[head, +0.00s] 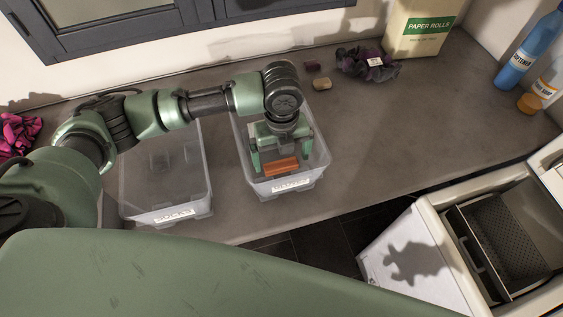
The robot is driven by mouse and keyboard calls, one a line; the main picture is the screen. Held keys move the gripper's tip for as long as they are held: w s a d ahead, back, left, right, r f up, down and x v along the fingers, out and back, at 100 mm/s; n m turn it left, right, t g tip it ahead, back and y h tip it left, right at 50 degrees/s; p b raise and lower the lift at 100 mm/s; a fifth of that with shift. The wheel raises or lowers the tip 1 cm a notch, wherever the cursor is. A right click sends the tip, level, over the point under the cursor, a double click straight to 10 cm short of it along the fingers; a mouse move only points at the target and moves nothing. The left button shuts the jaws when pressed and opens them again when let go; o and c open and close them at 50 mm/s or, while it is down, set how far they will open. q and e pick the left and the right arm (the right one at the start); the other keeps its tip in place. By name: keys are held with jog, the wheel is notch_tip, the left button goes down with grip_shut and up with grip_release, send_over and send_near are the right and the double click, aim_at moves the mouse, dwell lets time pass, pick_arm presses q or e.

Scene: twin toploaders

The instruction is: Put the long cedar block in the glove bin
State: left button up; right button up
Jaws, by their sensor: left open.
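The long cedar block (282,167), an orange-brown bar, is at the front of the right-hand clear bin (240,135). That bin's front label is small and hard to read; it may say gloves. My left gripper (281,157) points down into this bin, its fingers open and spread to either side of the block. I cannot tell whether the block rests on the bin floor or touches a finger. The gripper and wrist hide part of the bin's inside. My right gripper is out of view.
Another clear bin (205,196), its label apparently socks, stands at left. A paper rolls box (418,28) and bottles (530,48) stand at back right.

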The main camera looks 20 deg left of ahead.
aim_at(282, 165)
pick_arm(q)
notch_tip(282, 165, up, 9)
jog(key=b, duration=0.2)
jog(key=shift+d, duration=0.1)
